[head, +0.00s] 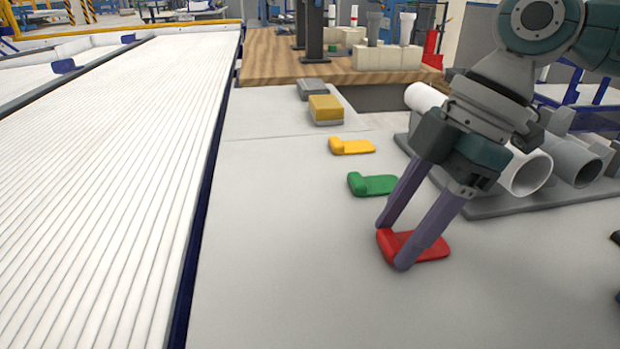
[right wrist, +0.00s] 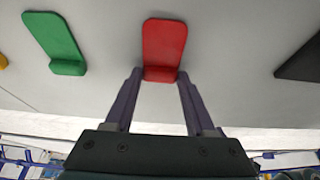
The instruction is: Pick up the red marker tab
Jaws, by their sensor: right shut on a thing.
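The red marker tab (head: 428,252) lies on the grey table, an L-shaped piece with a flat plate and a raised end. My right gripper (head: 391,246) reaches down to it, its two purple fingers on either side of the raised end. In the right wrist view the red tab (right wrist: 164,45) has its raised end between the fingertips of the right gripper (right wrist: 160,76), which is shut on it. The tab appears to rest on the table still. My left gripper is not in view.
A green tab (head: 373,185) and a yellow tab (head: 352,146) lie farther back. A black piece (right wrist: 302,62) lies to the other side. Pipes, one a white pipe (head: 526,174), sit on a grey rack at right. A white ribbed conveyor (head: 110,150) runs along the left.

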